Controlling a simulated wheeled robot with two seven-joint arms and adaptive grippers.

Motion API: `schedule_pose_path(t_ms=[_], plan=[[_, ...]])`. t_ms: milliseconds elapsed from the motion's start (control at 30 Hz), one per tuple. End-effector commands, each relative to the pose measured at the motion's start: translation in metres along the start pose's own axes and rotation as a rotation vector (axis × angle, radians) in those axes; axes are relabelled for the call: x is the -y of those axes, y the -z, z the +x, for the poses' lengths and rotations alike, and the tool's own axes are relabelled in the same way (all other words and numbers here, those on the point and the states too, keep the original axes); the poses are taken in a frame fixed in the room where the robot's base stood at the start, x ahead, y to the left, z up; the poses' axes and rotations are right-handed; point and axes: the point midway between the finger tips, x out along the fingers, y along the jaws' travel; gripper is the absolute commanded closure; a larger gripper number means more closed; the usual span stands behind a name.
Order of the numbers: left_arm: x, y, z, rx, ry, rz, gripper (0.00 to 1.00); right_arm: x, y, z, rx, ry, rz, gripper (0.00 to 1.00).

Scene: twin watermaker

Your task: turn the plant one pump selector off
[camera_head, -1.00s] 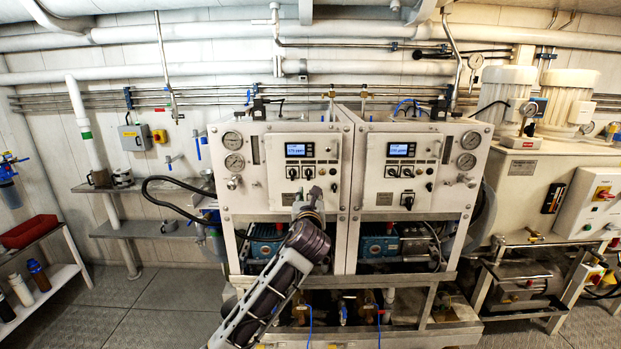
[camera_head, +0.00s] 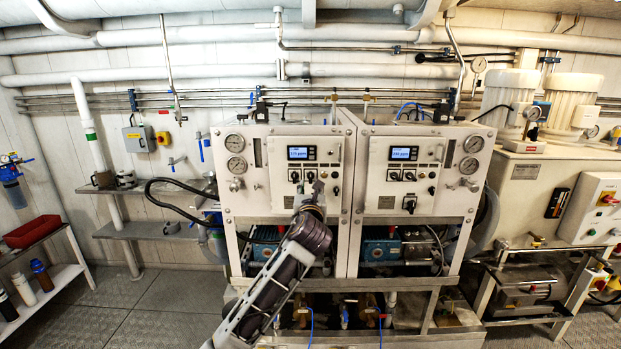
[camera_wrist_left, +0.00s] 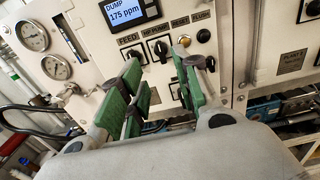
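The plant one panel (camera_head: 272,182) is the left of two white cabinets. In the left wrist view its display (camera_wrist_left: 131,12) reads DUMP 175 ppm, above black knobs labelled FEED (camera_wrist_left: 133,54) and HP PUMP (camera_wrist_left: 160,47). My left gripper (camera_head: 316,192) is right in front of the panel's lower right part. Its green fingers (camera_wrist_left: 160,68) stand apart, pointing at the panel just below the labelled knobs. A dark control partly shows between them; I cannot tell whether they touch it. The gripper hides the panel's lower selector in the head view. My right gripper is not in view.
The plant two panel (camera_head: 404,182) is close on the right, with its own lower selector (camera_head: 409,205). Gauges (camera_head: 235,154) are at the panel's left. A black hose (camera_head: 175,208) loops left of the cabinet. The floor at left is clear.

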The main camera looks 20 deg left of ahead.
Motion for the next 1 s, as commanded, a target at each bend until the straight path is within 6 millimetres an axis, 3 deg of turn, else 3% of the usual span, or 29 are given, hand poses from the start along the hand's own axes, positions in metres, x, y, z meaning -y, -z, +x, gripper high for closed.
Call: schedule_pose_path(t_ms=[1000], plan=[[0.0,0.0,0.091,-0.001,-0.001,-0.001,0.68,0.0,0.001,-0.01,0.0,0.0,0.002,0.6]])
